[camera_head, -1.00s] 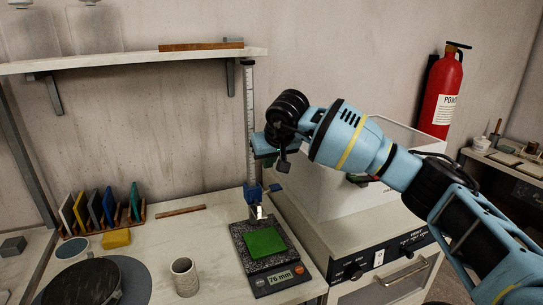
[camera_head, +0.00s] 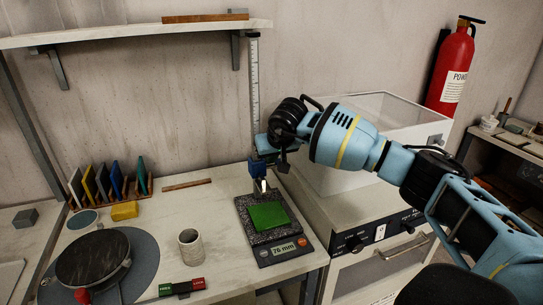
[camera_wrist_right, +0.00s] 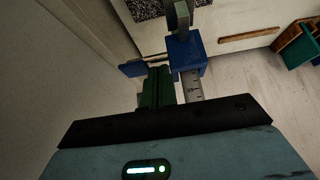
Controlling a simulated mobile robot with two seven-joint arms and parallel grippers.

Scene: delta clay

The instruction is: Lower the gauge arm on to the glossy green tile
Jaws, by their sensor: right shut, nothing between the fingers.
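The glossy green tile (camera_head: 269,216) lies flat on the speckled base plate (camera_head: 246,206) of the gauge, whose display (camera_head: 283,251) reads 76 mm. The gauge has an upright ruler post (camera_head: 254,85) with a blue slider (camera_head: 257,168) low on it. A pale metal gauge arm (camera_head: 261,186) hangs from the slider above the tile's back edge. My right gripper (camera_head: 280,167) is shut and empty, close beside the slider; contact cannot be told. The right wrist view shows the shut fingers (camera_wrist_right: 157,85) next to the blue slider (camera_wrist_right: 187,53). My left gripper is out of view.
A white box-like machine (camera_head: 362,150) stands right of the gauge. Coloured tiles in a rack (camera_head: 145,178), a yellow block (camera_head: 124,211), a cup (camera_head: 190,247) and a dark turntable (camera_head: 92,257) are to the left. A shelf (camera_head: 130,32) hangs above.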

